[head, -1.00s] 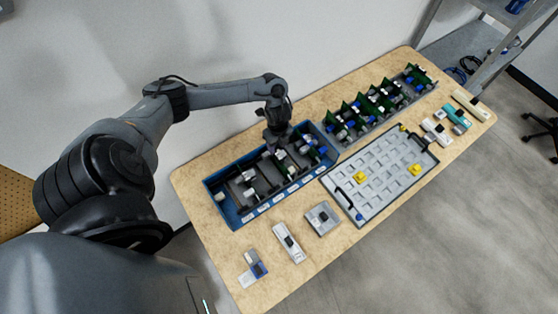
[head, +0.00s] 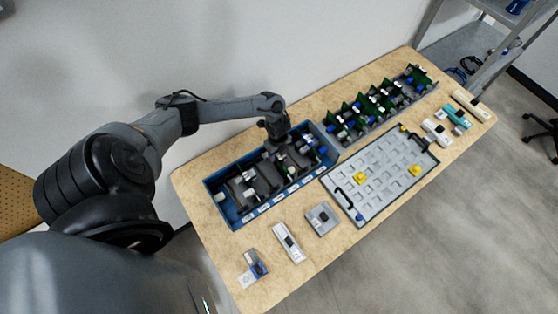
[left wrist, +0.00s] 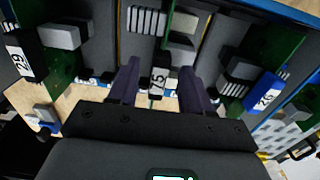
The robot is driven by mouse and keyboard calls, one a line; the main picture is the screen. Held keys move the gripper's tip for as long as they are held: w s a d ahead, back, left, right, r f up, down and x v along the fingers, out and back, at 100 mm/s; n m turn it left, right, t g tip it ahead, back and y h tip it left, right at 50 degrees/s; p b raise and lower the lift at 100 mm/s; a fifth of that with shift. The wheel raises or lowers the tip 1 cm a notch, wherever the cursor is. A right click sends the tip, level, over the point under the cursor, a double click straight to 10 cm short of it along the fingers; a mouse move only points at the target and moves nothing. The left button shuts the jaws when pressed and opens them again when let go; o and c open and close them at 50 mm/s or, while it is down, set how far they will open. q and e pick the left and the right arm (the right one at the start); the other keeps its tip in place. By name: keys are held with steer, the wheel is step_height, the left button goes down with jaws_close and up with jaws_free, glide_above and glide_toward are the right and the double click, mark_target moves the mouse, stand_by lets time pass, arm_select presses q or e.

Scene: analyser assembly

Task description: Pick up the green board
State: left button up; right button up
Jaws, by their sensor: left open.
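My left gripper (head: 272,146) is down at the blue bin (head: 234,217), over its dark dividers. In the left wrist view its two fingers (left wrist: 160,85) are apart. Larger green boards stand upright at the left (left wrist: 50,65) and right (left wrist: 268,55), the right one beside a blue piece labelled 26 (left wrist: 264,94). My right gripper is out of view.
A dark rack of several green boards (head: 375,103) stands at the back right. A grey tray (head: 378,183) with yellow pieces lies in front of it. Loose modules (head: 288,243) lie along the near edge. Bare tabletop shows at the front left.

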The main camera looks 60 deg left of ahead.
arm_select(q)
jaws_close()
steer(key=shift+r, duration=0.1)
steer(key=shift+r, duration=0.75)
steer(key=r, duration=0.3)
steer(key=shift+w+d, duration=0.1)
steer(key=shift+d, duration=0.3)
steer(key=w+d+r+p, duration=0.1)
steer(key=d+r, duration=0.5)
steer(key=d, duration=0.4)
steer(key=shift+d+r+p, duration=0.2)
steer(key=shift+d+p, duration=0.1)
steer(key=shift+d, duration=0.1)
steer(key=c, duration=0.8)
jaws_free()
